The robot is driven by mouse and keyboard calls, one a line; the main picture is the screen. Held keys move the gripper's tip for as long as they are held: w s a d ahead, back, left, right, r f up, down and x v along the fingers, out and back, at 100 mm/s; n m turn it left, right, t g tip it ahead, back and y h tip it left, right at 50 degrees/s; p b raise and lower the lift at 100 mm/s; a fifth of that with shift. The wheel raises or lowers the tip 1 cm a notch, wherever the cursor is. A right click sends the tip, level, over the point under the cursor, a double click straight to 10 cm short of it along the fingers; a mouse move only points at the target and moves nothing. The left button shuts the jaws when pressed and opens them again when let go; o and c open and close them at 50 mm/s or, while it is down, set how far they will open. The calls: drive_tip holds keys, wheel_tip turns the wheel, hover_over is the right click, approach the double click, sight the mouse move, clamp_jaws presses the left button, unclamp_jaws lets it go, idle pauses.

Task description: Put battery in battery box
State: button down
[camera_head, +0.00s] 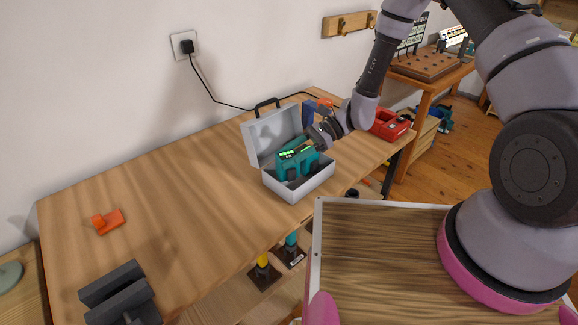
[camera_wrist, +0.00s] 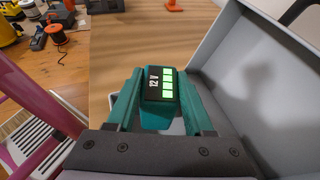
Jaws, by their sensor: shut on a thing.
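The battery is a teal block with a black label reading "12 V" and lit green bars. It shows in the wrist view (camera_wrist: 160,88) and, small, in the head view (camera_head: 288,154). My gripper (camera_wrist: 160,100) is shut on it, one teal finger along each side; in the head view my gripper (camera_head: 298,158) is inside or just over the box. The battery box is a light grey case (camera_head: 301,188) with its lid (camera_head: 272,132) open, standing on the wooden bench. Its grey lid (camera_wrist: 262,70) fills the right of the wrist view. The battery's underside is hidden.
The wooden bench (camera_head: 185,195) is clear left of the box. An orange piece (camera_head: 108,221) and a dark vise (camera_head: 120,294) lie at its left. A red tool case (camera_head: 389,125) stands right of the box. A black cable (camera_head: 212,92) runs from a wall socket.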

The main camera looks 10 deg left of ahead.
sight(277, 173)
drive_tip(key=shift+f, duration=1.75)
drive_tip(key=shift+f, duration=0.15)
drive_tip(key=shift+c, duration=1.4)
unclamp_jaws()
